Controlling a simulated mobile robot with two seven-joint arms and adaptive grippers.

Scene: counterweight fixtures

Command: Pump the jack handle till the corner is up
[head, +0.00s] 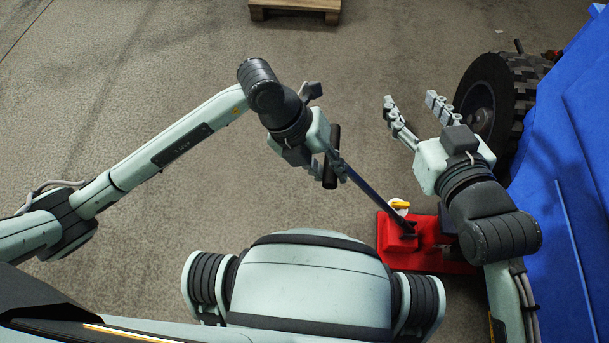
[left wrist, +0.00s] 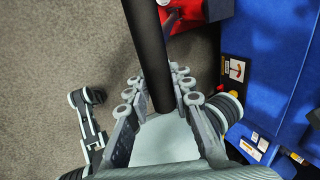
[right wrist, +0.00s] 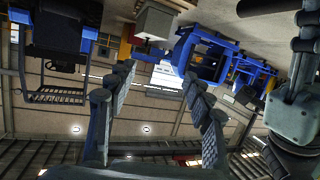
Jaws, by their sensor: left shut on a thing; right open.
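The red floor jack (head: 390,238) stands on the floor at the lower right of the head view, beside the blue machine. Its long dark handle (head: 366,190) slants from the jack up and left to a black grip (head: 331,160). My left gripper (head: 334,164) is shut on the handle near that grip. In the left wrist view the black handle (left wrist: 150,50) runs between the fingers (left wrist: 160,92), and part of the red jack (left wrist: 185,12) shows at the top. My right gripper (head: 412,108) is open and empty above the floor, left of the tyre. Where the jack meets the machine is hidden.
The blue machine (head: 585,130) fills the right edge, with a black tyre (head: 498,95) at its far end. A wooden pallet (head: 295,8) lies at the top. A white and yellow item (head: 399,206) sits by the jack. Floor at the left is clear.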

